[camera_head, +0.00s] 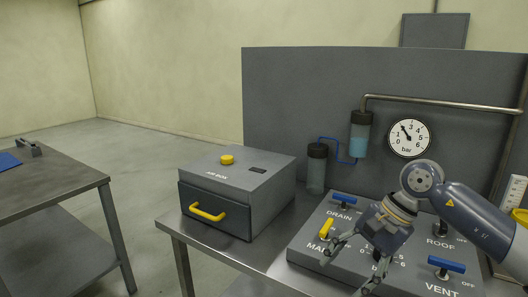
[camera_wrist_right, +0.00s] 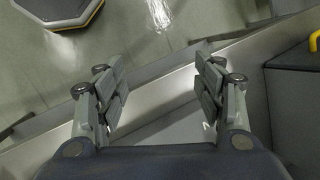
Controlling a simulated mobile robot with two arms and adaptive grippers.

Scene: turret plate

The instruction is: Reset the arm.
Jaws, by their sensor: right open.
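My right arm (camera_head: 478,217) comes in from the right in the head view. Its gripper (camera_head: 354,268) is over the grey valve panel (camera_head: 310,257), pointing down and toward the front edge. The fingers are spread apart with nothing between them, and they also show open and empty in the right wrist view (camera_wrist_right: 160,92). The yellow MAIN handle (camera_head: 327,229) is just beside one finger. The gripper partly hides the panel's lettering. I cannot tell whether a finger touches the panel. My left gripper is not in view.
The blue DRAIN handle (camera_head: 344,200) and blue VENT handle (camera_head: 446,265) sit on the panel. The air box (camera_head: 238,190) with a yellow drawer handle (camera_head: 207,213) stands left. A gauge (camera_head: 409,134) is on the back wall panel. Another table (camera_head: 62,207) stands far left.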

